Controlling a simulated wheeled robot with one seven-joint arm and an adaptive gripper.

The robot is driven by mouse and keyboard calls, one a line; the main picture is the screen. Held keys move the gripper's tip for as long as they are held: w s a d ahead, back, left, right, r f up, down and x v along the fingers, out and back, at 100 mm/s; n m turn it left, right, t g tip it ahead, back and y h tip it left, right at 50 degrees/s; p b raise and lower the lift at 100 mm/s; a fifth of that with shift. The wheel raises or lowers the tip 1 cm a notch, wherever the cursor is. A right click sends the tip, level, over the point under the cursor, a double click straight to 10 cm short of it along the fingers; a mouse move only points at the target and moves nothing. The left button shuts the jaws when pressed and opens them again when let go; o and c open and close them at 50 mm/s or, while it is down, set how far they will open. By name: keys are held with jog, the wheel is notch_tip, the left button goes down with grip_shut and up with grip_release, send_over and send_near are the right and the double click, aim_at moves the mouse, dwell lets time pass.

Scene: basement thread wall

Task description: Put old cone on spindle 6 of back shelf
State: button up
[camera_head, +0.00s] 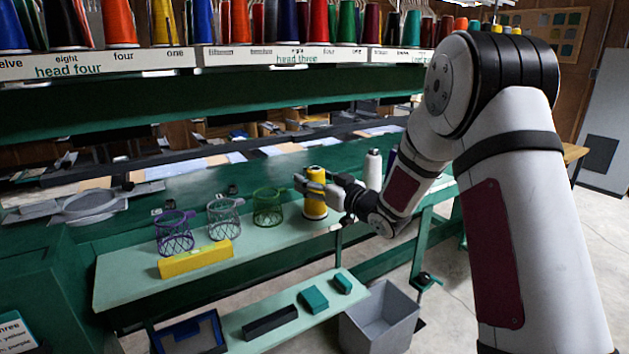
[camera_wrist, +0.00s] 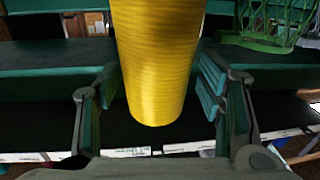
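A yellow cone of thread (camera_head: 315,207) stands on the pale green shelf (camera_head: 130,275), near its right end. My gripper (camera_head: 318,188) is at this cone from the right, with fingers around its upper part. In the wrist view the yellow cone (camera_wrist: 157,60) lies between the two fingers of my gripper (camera_wrist: 158,95). The fingers are spread, and a narrow gap shows on each side of the cone. A white cone (camera_head: 373,170) and a dark blue cone (camera_head: 391,162) stand farther right, partly beside my arm. No label reading spindle 6 or back shelf is readable.
Purple (camera_head: 174,232), grey (camera_head: 224,218) and green (camera_head: 267,207) wire baskets stand left of the cone. A yellow level-like bar (camera_head: 196,259) lies before them. An upper rack (camera_head: 290,55) holds many coloured cones. A grey bin (camera_head: 380,318) stands on the floor below.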

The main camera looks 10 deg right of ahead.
jog(key=v, duration=1.2)
jog(key=s+d+r+m+g+h+p, duration=0.3)
jog(key=s+r+m+g+h+p, duration=0.15)
jog(key=s+r+h, duration=0.6)
jog(key=s+a+g+y+p, duration=0.1)
jog(key=s+a+g+p, duration=0.1)
jog(key=s, duration=1.3)
jog(key=s+a+r+g+y+p, duration=0.1)
jog(key=s+a+g, duration=0.4)
jog(key=s, duration=1.1)
jog(key=shift+s+a+m+y+p, duration=0.25)
jog(key=shift+a+m+y+p, duration=0.15)
jog(key=shift+p, duration=0.3)
